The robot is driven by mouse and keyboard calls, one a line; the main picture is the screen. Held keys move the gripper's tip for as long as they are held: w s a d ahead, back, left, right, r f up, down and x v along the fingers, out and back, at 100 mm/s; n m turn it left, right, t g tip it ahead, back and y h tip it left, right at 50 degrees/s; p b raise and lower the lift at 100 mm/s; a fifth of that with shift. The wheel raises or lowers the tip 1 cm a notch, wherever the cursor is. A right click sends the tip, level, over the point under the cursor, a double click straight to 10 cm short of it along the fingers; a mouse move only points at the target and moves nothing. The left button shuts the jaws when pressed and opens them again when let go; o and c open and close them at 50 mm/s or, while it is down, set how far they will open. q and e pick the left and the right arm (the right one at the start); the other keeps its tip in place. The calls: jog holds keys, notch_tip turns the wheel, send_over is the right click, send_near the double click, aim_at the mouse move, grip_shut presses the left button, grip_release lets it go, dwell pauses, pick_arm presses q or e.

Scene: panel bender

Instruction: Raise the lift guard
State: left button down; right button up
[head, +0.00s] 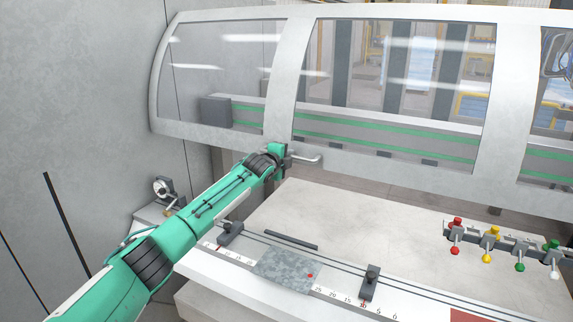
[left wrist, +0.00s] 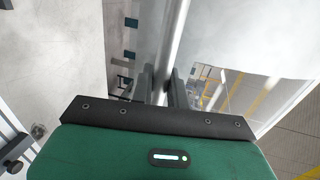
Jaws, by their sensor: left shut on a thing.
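The lift guard (head: 283,90) is a light grey frame with clear windows, standing across the back of the machine. Its lower edge hangs above the table, with a gap below it. A bar handle (head: 308,159) sticks out from its lower rail. My left gripper (head: 286,157) is at the left end of this handle. In the left wrist view the two dark fingers (left wrist: 160,88) are shut on the handle bar (left wrist: 176,40), which runs up between them. The exact contact is partly hidden. My right gripper is in neither view.
Below the guard is a pale table (head: 350,225) with a ruler strip, a grey metal sheet (head: 286,270) and a dark stop (head: 370,283). Several coloured knobs (head: 490,243) stand at the right. A grey wall (head: 70,100) rises at the left.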

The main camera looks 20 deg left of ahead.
pick_arm(q)
jog(key=shift+r, duration=0.1)
dwell(0.3)
jog(key=c, duration=1.5)
grip_release()
jog(key=shift+o, duration=0.2)
jog(key=shift+s, duration=0.1)
jog(key=b+v, duration=0.6)
jog(key=v, duration=0.7)
jog(key=shift+s, duration=0.3)
